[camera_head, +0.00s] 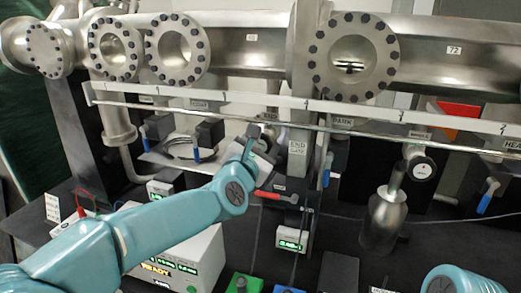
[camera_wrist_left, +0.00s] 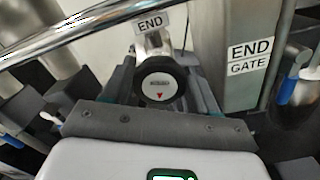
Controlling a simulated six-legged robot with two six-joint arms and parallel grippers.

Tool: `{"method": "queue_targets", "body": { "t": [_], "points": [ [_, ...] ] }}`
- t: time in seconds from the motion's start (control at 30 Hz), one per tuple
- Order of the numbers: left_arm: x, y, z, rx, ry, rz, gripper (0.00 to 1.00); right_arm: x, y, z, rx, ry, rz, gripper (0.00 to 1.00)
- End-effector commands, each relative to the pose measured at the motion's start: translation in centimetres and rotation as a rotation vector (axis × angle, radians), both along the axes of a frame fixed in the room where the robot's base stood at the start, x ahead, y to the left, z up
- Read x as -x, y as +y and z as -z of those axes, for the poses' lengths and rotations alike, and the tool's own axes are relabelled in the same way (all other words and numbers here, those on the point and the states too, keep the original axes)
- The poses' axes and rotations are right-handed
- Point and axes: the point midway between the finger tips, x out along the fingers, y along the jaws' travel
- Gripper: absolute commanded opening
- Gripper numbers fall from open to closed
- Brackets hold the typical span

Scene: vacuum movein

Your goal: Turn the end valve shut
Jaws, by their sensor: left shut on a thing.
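The end valve (camera_wrist_left: 160,80) is a round knob with a black rim and a white face with a small red mark. It sits under the END label (camera_wrist_left: 149,22) in the left wrist view. My left gripper (camera_wrist_left: 158,68) is shut on it, with one finger along each side of the knob. In the head view my left gripper (camera_head: 257,138) reaches up to the valve below the long rail, and hides most of it. My right gripper is not in view.
A chrome rail (camera_head: 220,110) runs just above the valve. A post labelled END GATE (camera_head: 298,150) stands close to its right. Other valves include one with a round white face (camera_head: 422,168). A red-handled lever (camera_head: 277,196) and a READY box (camera_head: 175,250) lie below.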

Motion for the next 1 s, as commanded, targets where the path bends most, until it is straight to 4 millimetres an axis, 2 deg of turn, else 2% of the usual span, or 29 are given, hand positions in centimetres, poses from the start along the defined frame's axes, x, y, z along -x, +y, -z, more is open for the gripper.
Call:
{"method": "queue_targets", "body": {
  "t": [0.1,0.4,1.0],
  "points": [
    [0.0,0.0,0.1,-0.103,-0.037,0.0,0.28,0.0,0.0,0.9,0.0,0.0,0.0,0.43],
    [0.0,0.0,0.0,-0.375,-0.124,-0.002,0.28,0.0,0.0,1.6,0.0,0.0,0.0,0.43],
    [0.0,0.0,-0.1,-0.918,-0.301,-0.004,0.28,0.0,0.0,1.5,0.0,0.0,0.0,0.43]
  ]
}}
